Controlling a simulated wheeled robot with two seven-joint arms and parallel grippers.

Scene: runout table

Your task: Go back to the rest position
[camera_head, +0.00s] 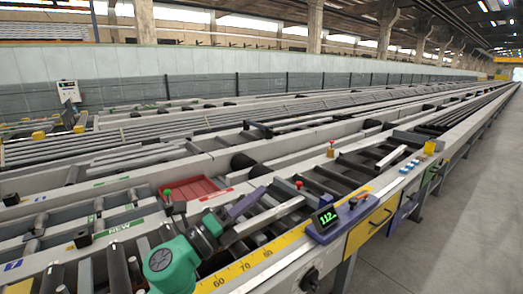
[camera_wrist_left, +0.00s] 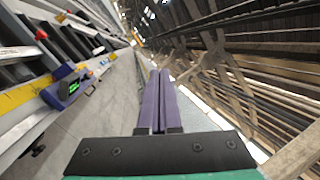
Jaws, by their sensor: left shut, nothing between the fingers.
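My left gripper (camera_head: 262,191) has purple fingers on a green and grey wrist and reaches in from the lower left, in front of the roller table (camera_head: 270,257) as I see it. In the left wrist view the two purple fingers (camera_wrist_left: 159,72) lie together, shut and empty. That view looks past them along the floor and up to the roof, with the table at the left. My right gripper is in neither view.
A purple console with a green display (camera_head: 327,217) stands on the table's front edge, right of my left gripper. A red tray (camera_head: 195,190) and red-knobbed stops (camera_head: 299,185) lie behind. A yellow drawer front (camera_head: 370,225) hangs below the edge. The concrete floor (camera_head: 460,235) at the right is clear.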

